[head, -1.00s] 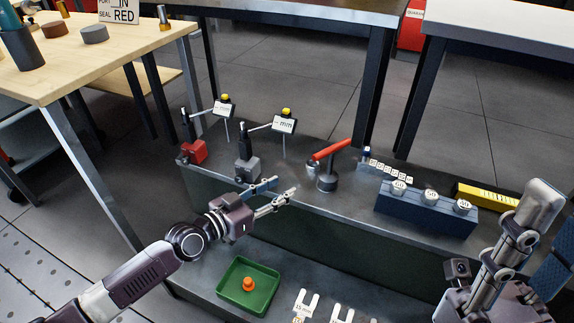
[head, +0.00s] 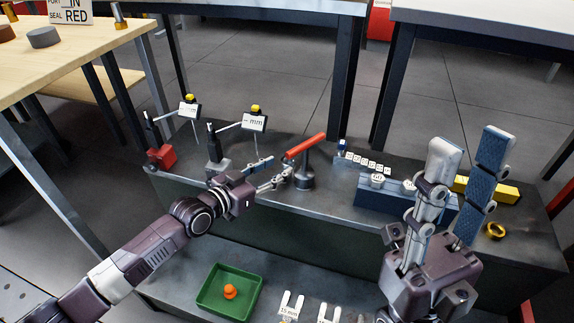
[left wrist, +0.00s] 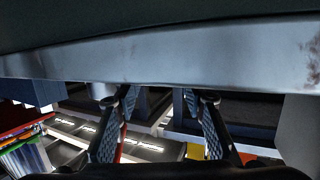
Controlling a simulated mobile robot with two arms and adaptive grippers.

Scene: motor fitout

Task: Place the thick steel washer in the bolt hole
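I cannot pick out the thick steel washer or the bolt hole for certain in either view. My left gripper (head: 270,172) is open and looks empty, over the dark bench left of the red-handled tool (head: 304,147). In the left wrist view its two fingers (left wrist: 160,105) stand apart with nothing clear between them. My right gripper (head: 470,150) is open, fingers pointing up and apart, in front of the blue block (head: 377,199) and hiding part of it. A brass-coloured ring (head: 495,231) lies on the bench right of that gripper.
Two dial gauges on stands (head: 187,108) (head: 254,121) stand at the bench's left. A green tray (head: 205,300) holding an orange piece (head: 230,291) and forked gauges (head: 291,304) lie on the lower shelf. A wooden table (head: 80,55) is at upper left.

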